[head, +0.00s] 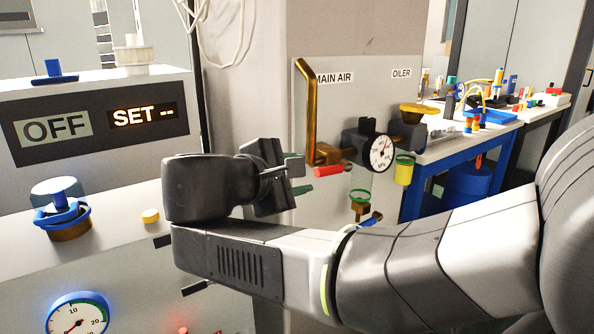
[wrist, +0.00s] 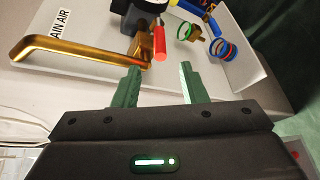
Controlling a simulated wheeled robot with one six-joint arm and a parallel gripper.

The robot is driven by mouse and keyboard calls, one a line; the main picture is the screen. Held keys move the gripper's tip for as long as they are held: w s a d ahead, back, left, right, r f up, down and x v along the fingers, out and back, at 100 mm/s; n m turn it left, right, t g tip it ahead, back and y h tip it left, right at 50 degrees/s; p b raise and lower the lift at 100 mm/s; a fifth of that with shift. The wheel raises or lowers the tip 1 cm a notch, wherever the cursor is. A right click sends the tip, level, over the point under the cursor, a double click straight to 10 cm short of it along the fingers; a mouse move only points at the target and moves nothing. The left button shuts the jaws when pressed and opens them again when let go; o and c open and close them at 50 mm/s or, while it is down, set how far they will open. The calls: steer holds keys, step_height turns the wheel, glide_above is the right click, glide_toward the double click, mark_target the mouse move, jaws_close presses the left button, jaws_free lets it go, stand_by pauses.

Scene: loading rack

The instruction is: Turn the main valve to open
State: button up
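The main valve has a long brass lever handle (head: 309,105) that stands upright beside the MAIN AIR label (head: 334,77) on a grey panel. In the wrist view the lever (wrist: 75,50) runs across the upper left. My gripper (head: 300,178) is in front of the panel, just left of the valve's lower end. Its two green fingers (wrist: 160,84) are apart with nothing between them. The lever lies beyond the fingertips and appears untouched. A red cylinder (head: 333,171) sits just under the valve body; it also shows ahead of the fingers in the wrist view (wrist: 159,43).
A pressure gauge (head: 381,153) and an oiler with a yellow bowl (head: 404,169) are mounted right of the valve. A grey machine with an OFF and SET display (head: 97,122) stands at left. A cluttered blue-edged table (head: 455,150) is behind at right.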

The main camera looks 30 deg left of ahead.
mark_target(330, 167)
steer(key=shift+v, duration=0.9)
steer(key=shift+w, duration=0.1)
steer(key=b+x, duration=0.2)
steer(key=x, duration=1.1)
steer(key=shift+w+f, duration=0.2)
steer(key=shift+w, duration=0.15)
steer(key=shift+s, duration=0.15)
steer(key=d+p+v, duration=0.1)
steer(key=p+v, duration=0.1)
steer(key=v, duration=1.2)
steer(key=x, duration=0.5)
steer(key=b+x, duration=0.1)
steer(key=x, duration=0.3)
steer(key=a+b+x, duration=0.1)
steer(key=x, duration=0.4)
steer(key=shift+w+f, duration=0.1)
steer(key=shift+w, duration=0.2)
steer(key=shift+s+r+g+p, duration=0.1)
steer(key=shift+r+g+p, duration=0.2)
steer(key=shift+r+p, duration=0.3)
steer(key=g+p, duration=0.1)
steer(key=p, duration=0.2)
steer(key=shift+r+m, duration=0.15)
steer(key=shift+m, duration=0.15)
steer(key=shift+g+y+p, duration=0.3)
